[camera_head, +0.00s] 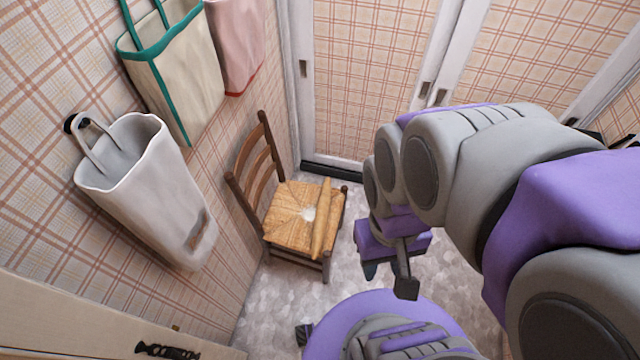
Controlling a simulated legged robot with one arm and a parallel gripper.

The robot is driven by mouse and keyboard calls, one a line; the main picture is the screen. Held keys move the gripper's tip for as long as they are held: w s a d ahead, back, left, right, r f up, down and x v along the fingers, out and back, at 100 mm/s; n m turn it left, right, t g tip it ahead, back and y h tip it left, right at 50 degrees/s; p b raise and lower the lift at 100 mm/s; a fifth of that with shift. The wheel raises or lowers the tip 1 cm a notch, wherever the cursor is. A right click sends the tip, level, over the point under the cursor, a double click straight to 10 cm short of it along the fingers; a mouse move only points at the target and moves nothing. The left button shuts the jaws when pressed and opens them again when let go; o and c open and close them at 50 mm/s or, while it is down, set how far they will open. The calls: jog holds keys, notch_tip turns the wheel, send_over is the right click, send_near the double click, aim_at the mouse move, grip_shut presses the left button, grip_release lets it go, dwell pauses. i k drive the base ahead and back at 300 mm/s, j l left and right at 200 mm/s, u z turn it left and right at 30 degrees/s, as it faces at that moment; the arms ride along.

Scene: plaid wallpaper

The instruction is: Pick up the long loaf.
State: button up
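The long loaf (321,218) is a thin, golden-brown baguette. It lies along the right side of the woven straw seat of a small wooden chair (268,225). My gripper (388,281) is to the right of the chair, apart from the loaf, and points downward over the floor. Its two dark fingers show a gap between them, with nothing held. My grey and purple arm comes in from the right and hides part of the wall and floor behind it.
The chair stands near the left plaid wall, where a white bag (150,185), a cream bag with green trim (185,75) and a pink bag (237,45) hang. Plaid sliding doors (365,80) close off the back. Grey floor (290,290) is bare in front of the chair.

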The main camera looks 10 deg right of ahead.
aim_at(323, 207)
jog(key=j+u, duration=0.2)
jog(key=u, duration=0.2)
jog(key=j+u, duration=0.2)
jog(key=u, duration=0.15)
jog(key=i+j+u, duration=0.1)
jog(key=u, duration=0.3)
jog(key=i+z, duration=0.1)
jog(key=z, duration=1.4)
jog(key=k, duration=0.25)
jog(key=k+u, duration=0.2)
jog(key=u, duration=0.3)
jog(key=k+u, duration=0.2)
jog(key=u, duration=0.25)
jog(key=i+l+u, duration=0.2)
jog(key=l, duration=0.15)
jog(key=i+l+u, duration=0.2)
jog(key=l+u, duration=0.2)
jog(key=l, duration=0.25)
jog(key=l+u, duration=0.2)
jog(key=l, duration=0.5)
jog(key=i+l, duration=0.15)
jog(key=l, duration=0.2)
